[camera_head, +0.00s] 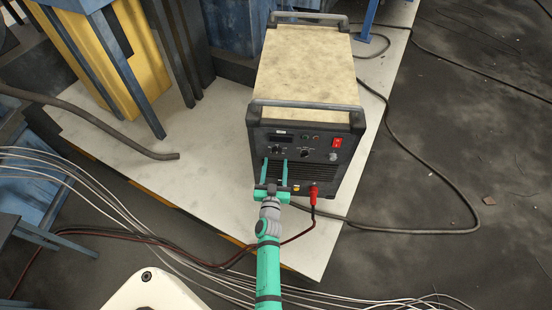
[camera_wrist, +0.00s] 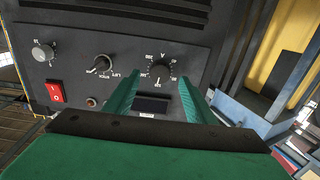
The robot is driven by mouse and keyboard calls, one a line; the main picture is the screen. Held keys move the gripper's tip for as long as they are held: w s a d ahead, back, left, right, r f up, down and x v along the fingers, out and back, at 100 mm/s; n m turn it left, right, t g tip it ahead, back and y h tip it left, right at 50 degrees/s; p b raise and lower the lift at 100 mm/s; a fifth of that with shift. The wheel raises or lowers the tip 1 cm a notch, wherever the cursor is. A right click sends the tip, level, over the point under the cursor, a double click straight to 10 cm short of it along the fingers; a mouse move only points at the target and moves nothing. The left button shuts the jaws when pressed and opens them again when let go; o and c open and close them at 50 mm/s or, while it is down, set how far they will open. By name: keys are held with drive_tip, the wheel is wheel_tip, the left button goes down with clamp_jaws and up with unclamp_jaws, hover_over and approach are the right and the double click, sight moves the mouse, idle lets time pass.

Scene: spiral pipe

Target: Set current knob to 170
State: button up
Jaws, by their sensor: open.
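The welding machine (camera_head: 305,75) stands with its dark front panel toward me. The current knob, a small black dial under an "A" scale, is the leftmost knob on the panel in the head view (camera_head: 277,149) and appears upside down in the wrist view (camera_wrist: 157,74). Its scale numbers are too small to read surely, so I cannot tell its setting. My gripper (camera_head: 275,163) is open and empty in front of the panel, its two green fingers pointing at it. In the wrist view the fingertips (camera_wrist: 159,82) lie either side of the knob; contact does not show.
A mode knob (camera_wrist: 102,65), a grey knob (camera_wrist: 43,52), a red switch (camera_wrist: 54,92) and a dark display (camera_wrist: 152,105) share the panel. A red plug (camera_head: 314,190) with a cable sticks out below. Cables cross the floor, and a yellow post (camera_head: 110,60) stands left.

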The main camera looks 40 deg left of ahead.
sight(277, 155)
drive_tip(key=shift+x, duration=1.75)
drive_tip(key=c, duration=1)
drive_tip(key=shift+c, duration=0.2)
